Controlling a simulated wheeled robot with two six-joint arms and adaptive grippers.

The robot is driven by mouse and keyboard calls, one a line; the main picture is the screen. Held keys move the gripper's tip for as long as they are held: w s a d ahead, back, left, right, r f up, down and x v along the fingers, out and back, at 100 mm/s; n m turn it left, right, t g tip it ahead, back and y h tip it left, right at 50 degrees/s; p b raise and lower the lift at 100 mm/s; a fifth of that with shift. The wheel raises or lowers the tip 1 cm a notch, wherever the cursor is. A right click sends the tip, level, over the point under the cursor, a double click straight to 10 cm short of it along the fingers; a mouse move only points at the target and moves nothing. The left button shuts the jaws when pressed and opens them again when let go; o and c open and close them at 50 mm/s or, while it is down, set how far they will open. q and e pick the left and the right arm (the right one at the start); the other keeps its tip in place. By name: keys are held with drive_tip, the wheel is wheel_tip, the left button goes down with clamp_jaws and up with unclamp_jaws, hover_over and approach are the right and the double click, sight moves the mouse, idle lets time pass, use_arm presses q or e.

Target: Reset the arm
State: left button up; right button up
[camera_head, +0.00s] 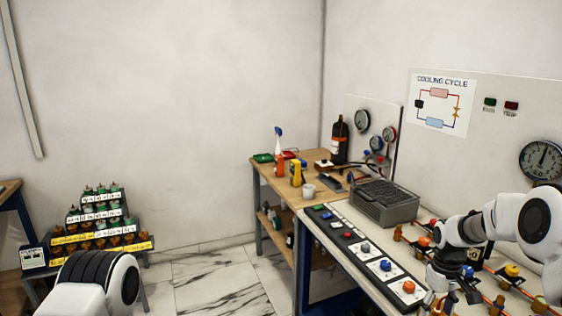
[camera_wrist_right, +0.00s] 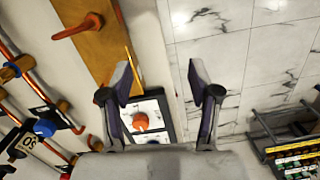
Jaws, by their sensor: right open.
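My right arm reaches in from the right over the rig bench in the head view, with its gripper (camera_head: 440,301) low at the bottom edge, near the front of the bench. In the right wrist view the gripper (camera_wrist_right: 160,78) is open, its two fingers wide apart with nothing between them. Beyond the fingers are a control panel with an orange-red knob (camera_wrist_right: 140,121) and the tiled floor. My left arm shows only as a rounded white and black link at the lower left of the head view; its gripper is out of frame.
The rig bench carries a row of button panels (camera_head: 348,237), a grey finned unit (camera_head: 384,203) and copper pipes with valves. A wooden table (camera_head: 281,177) with bottles stands behind. A stepped rack (camera_head: 101,243) stands at the left. Tiled floor (camera_head: 215,276) lies clear between.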

drive_tip(key=s+a+f+g, duration=0.2)
drive_tip(key=s+a+f, duration=0.3)
drive_tip(key=s+f, duration=0.55)
drive_tip(key=s+a+f+g, duration=0.2)
drive_tip(key=s+a+f, duration=0.3)
drive_tip(key=s+f, duration=0.55)
drive_tip(key=s+a+m+t, duration=0.2)
drive_tip(key=s+t, duration=0.3)
drive_tip(key=s, duration=0.9)
drive_tip(key=shift+s+a+r+m, duration=0.25)
drive_tip(key=shift+a+r+m, duration=0.1)
drive_tip(key=shift+a+m, duration=0.1)
